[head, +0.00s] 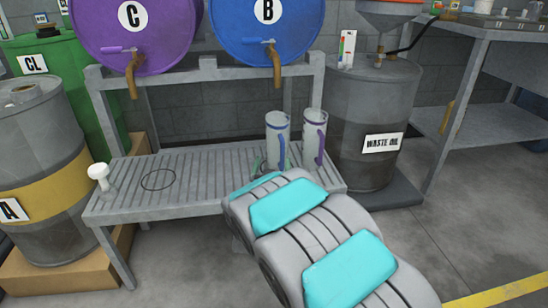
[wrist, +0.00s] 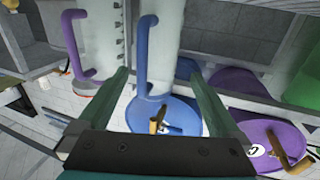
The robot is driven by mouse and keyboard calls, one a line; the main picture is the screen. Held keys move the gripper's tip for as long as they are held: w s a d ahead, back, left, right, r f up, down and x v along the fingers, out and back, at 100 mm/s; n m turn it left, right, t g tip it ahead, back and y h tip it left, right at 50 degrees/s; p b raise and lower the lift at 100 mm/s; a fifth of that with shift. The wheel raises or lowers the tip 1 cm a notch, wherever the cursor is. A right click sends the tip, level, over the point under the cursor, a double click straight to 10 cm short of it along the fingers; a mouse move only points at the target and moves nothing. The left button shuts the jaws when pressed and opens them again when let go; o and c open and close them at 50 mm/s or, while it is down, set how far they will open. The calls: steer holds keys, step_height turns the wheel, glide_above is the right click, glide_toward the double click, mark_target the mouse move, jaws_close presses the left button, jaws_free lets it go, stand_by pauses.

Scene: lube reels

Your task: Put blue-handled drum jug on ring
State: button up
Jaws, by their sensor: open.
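The blue-handled drum jug (head: 277,140) stands upright on the slatted rack, near its right end. In the wrist view its blue handle (wrist: 142,60) appears between the fingertips of my gripper (wrist: 157,73), which is open and empty. I cannot tell whether either finger touches the jug. The ring (head: 158,180) is a thin dark circle on the left part of the rack, with nothing on it. In the head view my arm hides most of my gripper and the jug's lower front.
A purple-handled jug (head: 314,138) stands close to the right. A white knob-shaped object (head: 99,177) is at the rack's left end. Purple drum C (head: 165,30) and blue drum B (head: 240,40) hang above with taps. A waste oil drum (head: 370,110) stands to the right.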

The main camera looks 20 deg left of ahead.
steer(key=shift+s+d, duration=0.15)
steer(key=shift+s, duration=0.45)
steer(key=d+m+g+h, duration=0.1)
steer(key=d+g, duration=0.4)
steer(key=d, duration=0.6)
steer(key=s+d+f+g+h, duration=0.1)
steer(key=s+d+g, duration=0.4)
steer(key=s+d, duration=0.65)
steer(key=s+d+g+h, duration=0.1)
steer(key=s+d+g, duration=0.2)
steer(key=s+d, duration=0.3)
steer(key=s+d+m+g+h, duration=0.1)
steer(key=s+d+g, duration=0.2)
steer(key=s+d, duration=0.4)
steer(key=s+d+r+m+g+h, duration=0.1)
steer(key=s+d+g, duration=0.2)
steer(key=s, duration=1.6)
steer(key=d, duration=0.4)
steer(key=shift+s, duration=0.3)
